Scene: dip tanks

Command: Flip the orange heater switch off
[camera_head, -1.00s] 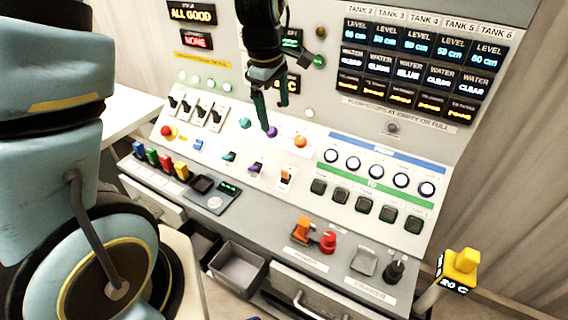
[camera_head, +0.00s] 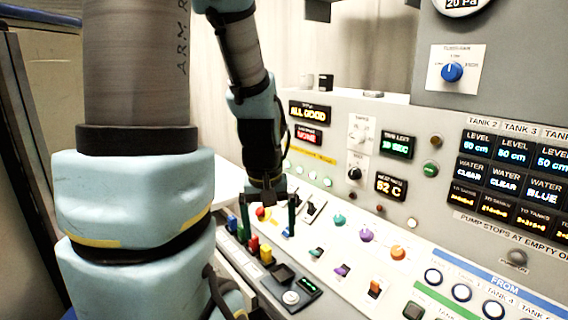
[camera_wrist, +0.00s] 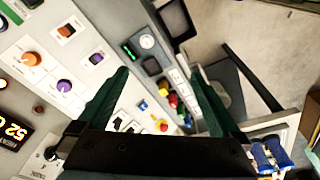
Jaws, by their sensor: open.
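The orange heater switch (camera_head: 374,289) is a small orange rocker on a white plate, below the orange knob (camera_head: 398,253) on the sloped panel. In the wrist view a small switch on a white plate (camera_wrist: 66,31) sits near the orange knob (camera_wrist: 31,58), at upper left. My gripper (camera_head: 268,214) is open and empty. In the head view it appears over the panel's left end, near the red button and black switches, well left of the orange switch. The two green fingers (camera_wrist: 158,75) show apart in the wrist view. The switch's on or off position is too small to tell.
A purple switch (camera_head: 343,270) and a teal switch (camera_head: 318,252) stand left of the orange one. Purple (camera_head: 366,235) and teal (camera_head: 339,219) knobs are above them. Coloured plugs (camera_head: 252,245) line the front left. The upright display panel rises behind.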

